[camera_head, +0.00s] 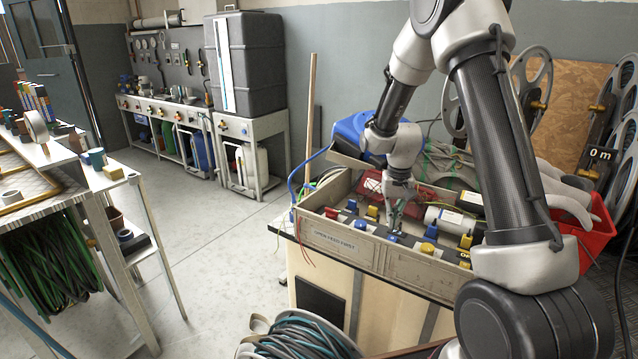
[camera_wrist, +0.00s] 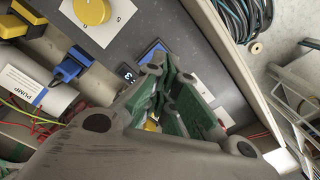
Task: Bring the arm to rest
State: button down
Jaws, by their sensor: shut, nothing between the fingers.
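My gripper (camera_head: 397,212) points down over the wooden control box (camera_head: 336,240) on the bench. Its fingers are shut with nothing between them. In the wrist view the closed green-padded fingers (camera_wrist: 178,75) are over the dark panel (camera_wrist: 142,45), near a small display (camera_wrist: 128,73). The fingertips look close to the panel; I cannot tell whether they touch it. A yellow knob (camera_wrist: 92,10) and a blue handle (camera_wrist: 72,66) on a pipe labelled PUMP (camera_wrist: 38,90) are to their left. My arm reaches down from the upper right in the head view.
A blue case (camera_head: 352,133) and a red box (camera_head: 372,184) are behind my gripper. A red bin (camera_head: 590,228) and reels (camera_head: 532,75) stand at the right. A coiled hose (camera_head: 300,338) lies in front of the bench. The floor (camera_head: 225,240) at left of the bench is clear.

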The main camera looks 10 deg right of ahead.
jog(key=s, duration=0.2)
jog(key=s+g, duration=0.1)
jog(key=shift+s+f+n, duration=0.3)
jog(key=shift+s+n, duration=0.05)
jog(key=shift+n, duration=0.05)
jog(key=s+r+n+t, duration=0.2)
jog(key=s+r+t, duration=0.3)
jog(key=s+r, duration=2)
jog(key=shift+s+a+r, duration=0.2)
jog(key=shift+s+r, duration=0.2)
jog(key=shift+r, duration=0.3)
